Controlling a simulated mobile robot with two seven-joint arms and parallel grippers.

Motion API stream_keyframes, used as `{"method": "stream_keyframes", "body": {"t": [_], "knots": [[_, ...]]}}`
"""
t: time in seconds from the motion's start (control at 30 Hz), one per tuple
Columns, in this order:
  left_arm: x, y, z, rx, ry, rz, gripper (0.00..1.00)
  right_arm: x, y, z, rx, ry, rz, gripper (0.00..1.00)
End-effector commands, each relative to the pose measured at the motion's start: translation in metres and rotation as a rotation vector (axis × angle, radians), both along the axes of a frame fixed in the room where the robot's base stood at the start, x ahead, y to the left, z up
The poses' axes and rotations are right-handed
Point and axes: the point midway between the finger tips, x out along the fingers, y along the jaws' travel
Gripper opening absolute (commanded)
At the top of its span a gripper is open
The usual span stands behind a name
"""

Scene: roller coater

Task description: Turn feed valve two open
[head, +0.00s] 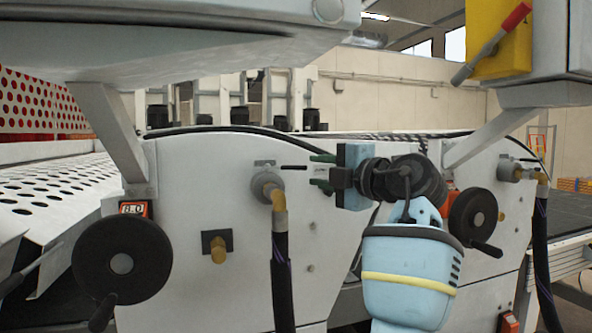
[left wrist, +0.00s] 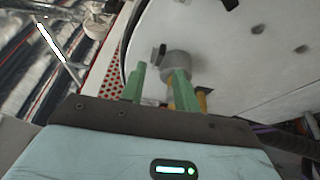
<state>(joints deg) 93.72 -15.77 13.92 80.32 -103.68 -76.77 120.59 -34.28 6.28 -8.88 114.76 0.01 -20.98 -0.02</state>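A grey round valve with a yellow-brown elbow (head: 268,188) sits on the white machine panel, left of my left gripper. A black hose runs down from it. A similar valve (head: 508,170) is at the far right of the panel. I cannot read which is feed valve two. My left gripper (head: 318,171) has green fingers, spread apart and empty, pointing left toward the nearer valve with a gap between. In the left wrist view the grey valve (left wrist: 177,65) shows beyond the open fingers (left wrist: 157,84), partly hidden by the right one. My right gripper is not in view.
A black handwheel (head: 122,261) with a display reading about 8.0 is at the left; another handwheel (head: 473,219) is behind my arm. A grey machine cover (head: 180,45) overhangs above.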

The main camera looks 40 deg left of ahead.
Motion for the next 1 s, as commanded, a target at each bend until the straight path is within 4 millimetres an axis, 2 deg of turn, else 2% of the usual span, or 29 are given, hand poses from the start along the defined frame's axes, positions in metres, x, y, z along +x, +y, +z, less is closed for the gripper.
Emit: {"method": "stream_keyframes", "body": {"t": [0.17,0.4,0.6,0.97,1.0], "knots": [[0.000,0.015,0.002,-0.002,-0.001,0.001,0.31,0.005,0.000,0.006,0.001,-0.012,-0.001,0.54],[0.003,0.051,0.004,-0.001,-0.002,0.001,0.31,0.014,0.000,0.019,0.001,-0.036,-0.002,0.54],[0.006,0.072,0.002,-0.001,-0.001,-0.001,0.31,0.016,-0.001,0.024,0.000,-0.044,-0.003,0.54],[0.007,0.078,0.000,-0.001,0.001,-0.002,0.31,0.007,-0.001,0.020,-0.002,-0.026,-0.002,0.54],[0.007,0.078,0.000,-0.001,0.001,-0.002,0.28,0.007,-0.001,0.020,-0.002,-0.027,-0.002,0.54]]}}
